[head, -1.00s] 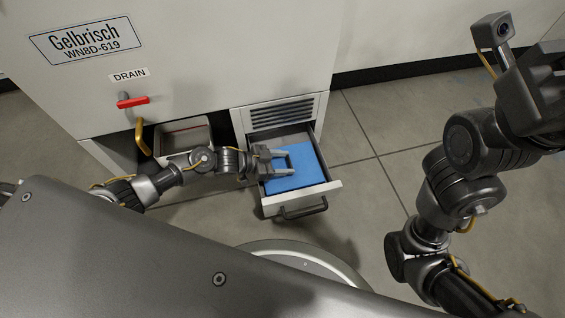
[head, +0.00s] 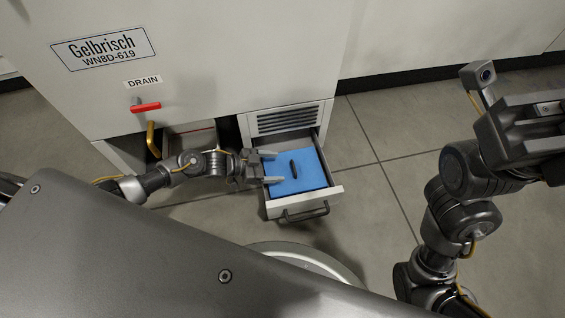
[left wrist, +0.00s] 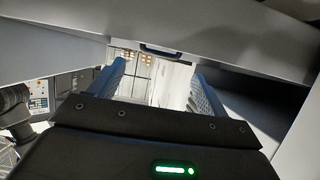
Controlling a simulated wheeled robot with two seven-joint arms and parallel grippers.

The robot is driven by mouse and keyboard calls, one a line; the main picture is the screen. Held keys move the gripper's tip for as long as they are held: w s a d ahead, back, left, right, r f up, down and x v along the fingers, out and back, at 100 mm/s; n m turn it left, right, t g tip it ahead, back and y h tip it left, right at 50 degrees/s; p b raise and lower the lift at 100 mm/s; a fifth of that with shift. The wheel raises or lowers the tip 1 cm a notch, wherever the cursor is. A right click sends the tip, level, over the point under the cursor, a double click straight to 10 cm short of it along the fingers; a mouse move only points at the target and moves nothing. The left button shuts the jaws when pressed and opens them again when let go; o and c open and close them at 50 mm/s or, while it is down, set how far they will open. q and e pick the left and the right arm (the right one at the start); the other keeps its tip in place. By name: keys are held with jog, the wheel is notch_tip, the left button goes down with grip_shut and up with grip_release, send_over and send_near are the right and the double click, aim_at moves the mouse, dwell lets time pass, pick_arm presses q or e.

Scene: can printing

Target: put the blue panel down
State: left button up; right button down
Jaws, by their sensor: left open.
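My left gripper (head: 273,168) is open and empty at the panel's left side.
The white Gelbrisch cabinet (head: 230,50) stands behind, with a red drain lever (head: 146,107) and a yellow-brown pipe (head: 152,140). A vent grille (head: 286,120) sits above the drawer. The drawer's dark handle (head: 304,214) faces me. The tiled floor (head: 375,190) to the right is clear.

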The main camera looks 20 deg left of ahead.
pick_arm(q)
jog(key=shift+v, duration=1)
